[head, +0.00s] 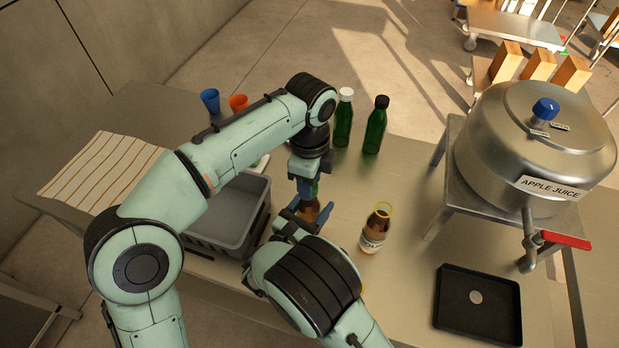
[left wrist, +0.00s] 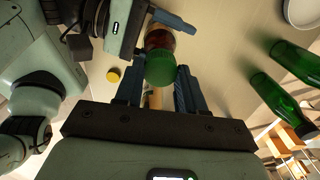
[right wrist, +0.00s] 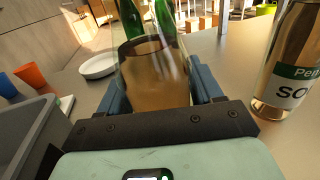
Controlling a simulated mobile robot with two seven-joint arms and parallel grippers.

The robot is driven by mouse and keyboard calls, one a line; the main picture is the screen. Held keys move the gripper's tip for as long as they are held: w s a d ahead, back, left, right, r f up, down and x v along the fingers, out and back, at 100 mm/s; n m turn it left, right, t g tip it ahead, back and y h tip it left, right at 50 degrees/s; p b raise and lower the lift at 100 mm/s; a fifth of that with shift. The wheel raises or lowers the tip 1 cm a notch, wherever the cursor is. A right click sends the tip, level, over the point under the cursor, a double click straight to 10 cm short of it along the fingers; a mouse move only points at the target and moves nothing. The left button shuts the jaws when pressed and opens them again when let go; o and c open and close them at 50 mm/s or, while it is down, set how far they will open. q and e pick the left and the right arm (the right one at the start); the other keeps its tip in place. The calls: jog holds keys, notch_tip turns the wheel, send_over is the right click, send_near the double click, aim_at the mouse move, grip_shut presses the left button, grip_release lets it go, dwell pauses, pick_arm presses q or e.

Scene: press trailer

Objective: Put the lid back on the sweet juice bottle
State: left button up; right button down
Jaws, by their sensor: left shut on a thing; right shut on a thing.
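My left gripper (head: 308,188) points down and is shut on a green lid (left wrist: 160,69), which sits between its fingertips in the left wrist view. My right gripper (head: 305,213) is shut around a brown bottle (head: 309,209), upright below the left gripper; its body also fills the space between the fingers in the right wrist view (right wrist: 155,78). The bottle's label is hidden. The lid is over the bottle's top; I cannot tell whether they touch. A second brown bottle (head: 374,232) with a yellow rim stands right of the grippers, its label starting "SO" (right wrist: 290,75).
A grey crate (head: 262,205) stands left of the grippers. Two green bottles (head: 343,122) (head: 376,128), blue (head: 210,98) and orange (head: 238,102) cups are behind. A yellow disc (left wrist: 113,75) lies on the table. A black tray (head: 450,305) and a steel kettle (head: 500,150) are right.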

pick_arm(q)
jog(key=m, duration=1.3)
jog(key=o, duration=1)
jog(key=shift+r, duration=2.2)
jog(key=shift+c, duration=0.4)
